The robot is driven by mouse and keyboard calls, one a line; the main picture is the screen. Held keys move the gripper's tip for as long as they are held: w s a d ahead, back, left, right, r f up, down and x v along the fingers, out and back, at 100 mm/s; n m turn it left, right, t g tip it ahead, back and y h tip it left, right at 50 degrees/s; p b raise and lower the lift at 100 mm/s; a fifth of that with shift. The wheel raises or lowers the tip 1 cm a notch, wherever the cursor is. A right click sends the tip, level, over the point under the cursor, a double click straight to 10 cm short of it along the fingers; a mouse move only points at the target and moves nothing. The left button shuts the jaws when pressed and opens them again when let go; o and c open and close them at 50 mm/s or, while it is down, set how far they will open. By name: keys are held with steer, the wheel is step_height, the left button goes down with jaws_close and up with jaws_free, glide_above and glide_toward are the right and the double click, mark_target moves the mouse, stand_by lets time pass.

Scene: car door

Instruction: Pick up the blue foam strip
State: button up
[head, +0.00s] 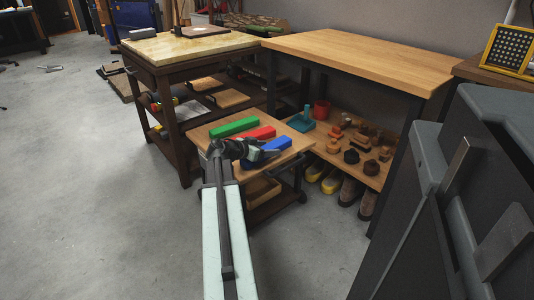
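The blue foam strip (275,144) lies on the small wooden-topped cart (203,136), nearest me of three coloured strips. Its left part is partly hidden by my gripper (256,155). My gripper reaches over the cart's near side, at or just above the blue strip's left end. Its fingers are small and dark here, so I cannot tell if they are open or touching the strip. A red strip (262,133) lies just behind the blue one. A green strip (234,127) lies farther back and to the left.
A workbench (360,55) stands behind and right, with a lower shelf of small orange and dark parts and a red cup (321,109). A second table (185,46) stands behind left. A dark grey panel (450,215) fills the right foreground. The floor at left is clear.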

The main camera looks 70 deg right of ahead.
mark_target(267, 148)
steer(key=c, duration=1)
steer(key=shift+c, duration=0.2)
step_height(267, 148, up, 10)
steer(key=p, duration=1)
steer(key=shift+r, duration=0.2)
